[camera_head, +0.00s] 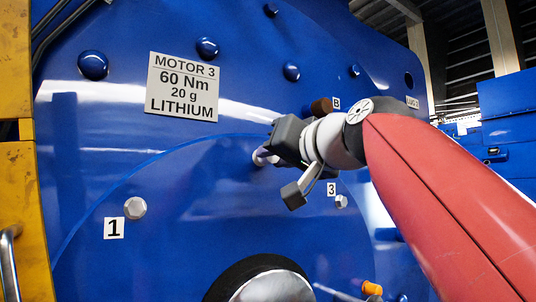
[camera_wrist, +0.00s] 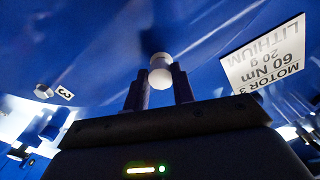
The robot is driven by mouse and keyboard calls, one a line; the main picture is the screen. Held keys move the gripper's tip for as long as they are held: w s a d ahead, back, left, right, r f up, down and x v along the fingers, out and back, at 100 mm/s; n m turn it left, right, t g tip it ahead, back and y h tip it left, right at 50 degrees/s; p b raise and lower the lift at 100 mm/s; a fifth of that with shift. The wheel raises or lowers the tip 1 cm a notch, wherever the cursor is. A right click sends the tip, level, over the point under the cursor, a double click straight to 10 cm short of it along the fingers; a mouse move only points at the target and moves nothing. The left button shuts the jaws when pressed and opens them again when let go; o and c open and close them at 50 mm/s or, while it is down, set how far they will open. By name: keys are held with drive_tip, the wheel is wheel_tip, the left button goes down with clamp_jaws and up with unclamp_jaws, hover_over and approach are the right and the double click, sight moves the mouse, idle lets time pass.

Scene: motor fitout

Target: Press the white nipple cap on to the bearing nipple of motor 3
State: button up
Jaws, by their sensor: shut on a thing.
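The white nipple cap (camera_wrist: 160,62) is between the two fingertips of my gripper (camera_wrist: 160,78) in the wrist view. In the head view my gripper (camera_head: 266,157) is at the blue face of motor 3 (camera_head: 215,180), below and right of its plate, with the pale cap (camera_head: 257,158) at its tips. The jaws are shut on the cap. The cap is at or very close to the motor face; I cannot tell whether it touches. The bearing nipple is not distinguishable, and the cap and gripper may hide it.
The MOTOR 3 plate (camera_head: 183,87) is at upper left. Hex bolts labelled 1 (camera_head: 135,208) and 3 (camera_head: 341,201) stick out of the face. A shaft (camera_head: 268,287) and an orange fitting (camera_head: 372,288) are below. A yellow post (camera_head: 18,180) stands left.

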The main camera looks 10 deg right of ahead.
drive_tip(key=shift+w+a, duration=0.15)
drive_tip(key=shift+w, duration=0.15)
drive_tip(key=o, duration=1)
drive_tip(key=shift+o, duration=0.2)
drive_tip(key=b+v, duration=0.1)
drive_tip(key=v, duration=0.6)
drive_tip(key=shift+s, duration=0.35)
